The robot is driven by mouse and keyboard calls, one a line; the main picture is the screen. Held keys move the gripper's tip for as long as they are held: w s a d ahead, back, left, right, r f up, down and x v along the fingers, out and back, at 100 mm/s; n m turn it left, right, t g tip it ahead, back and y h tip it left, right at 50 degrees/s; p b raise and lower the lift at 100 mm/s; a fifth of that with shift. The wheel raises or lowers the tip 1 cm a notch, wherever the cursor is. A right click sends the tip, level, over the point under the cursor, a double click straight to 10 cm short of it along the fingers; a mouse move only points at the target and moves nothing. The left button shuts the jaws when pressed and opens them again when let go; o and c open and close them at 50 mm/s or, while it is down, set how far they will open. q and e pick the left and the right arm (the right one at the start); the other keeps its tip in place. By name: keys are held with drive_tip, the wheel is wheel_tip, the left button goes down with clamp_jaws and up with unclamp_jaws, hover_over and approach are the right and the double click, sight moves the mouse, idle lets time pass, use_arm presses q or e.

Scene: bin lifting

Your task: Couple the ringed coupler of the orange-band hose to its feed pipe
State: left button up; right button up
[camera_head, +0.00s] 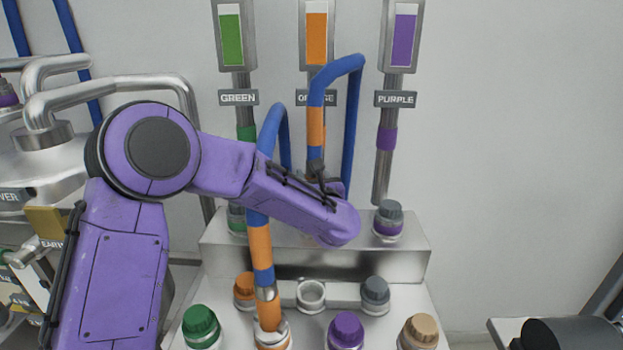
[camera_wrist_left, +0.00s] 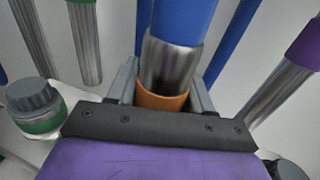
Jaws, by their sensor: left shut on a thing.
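My left gripper (camera_wrist_left: 165,88) is shut on a silver hose coupler (camera_wrist_left: 170,62). An orange band (camera_wrist_left: 163,101) shows below its metal, between the fingers. A blue hose (camera_wrist_left: 186,16) rises from it. In the head view this blue hose (camera_head: 335,68) arches over, with an orange section (camera_head: 316,127) above my left gripper (camera_head: 318,178). The orange feed pipe hangs under the orange gauge (camera_head: 317,38); its lower end is hidden behind hose and gripper. I cannot tell whether coupler and pipe touch. Another blue hose with orange bands (camera_head: 261,240) stands in a front port (camera_head: 273,338). My right gripper is out of view.
The green pipe (camera_wrist_left: 85,42) and purple pipe (camera_wrist_left: 285,85) flank the held coupler. A green-banded capped port (camera_wrist_left: 35,103) and a purple-banded capped port (camera_head: 388,220) stand on the metal step (camera_head: 410,248). Several capped ports and an open ring (camera_head: 311,295) lie in front.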

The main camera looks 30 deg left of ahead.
use_arm(q)
drive_tip(key=shift+f, duration=0.15)
idle(0.4)
drive_tip(key=o, duration=1.7)
drive_tip(key=shift+r+p, duration=2.7)
drive_tip(key=shift+r, duration=3.35)
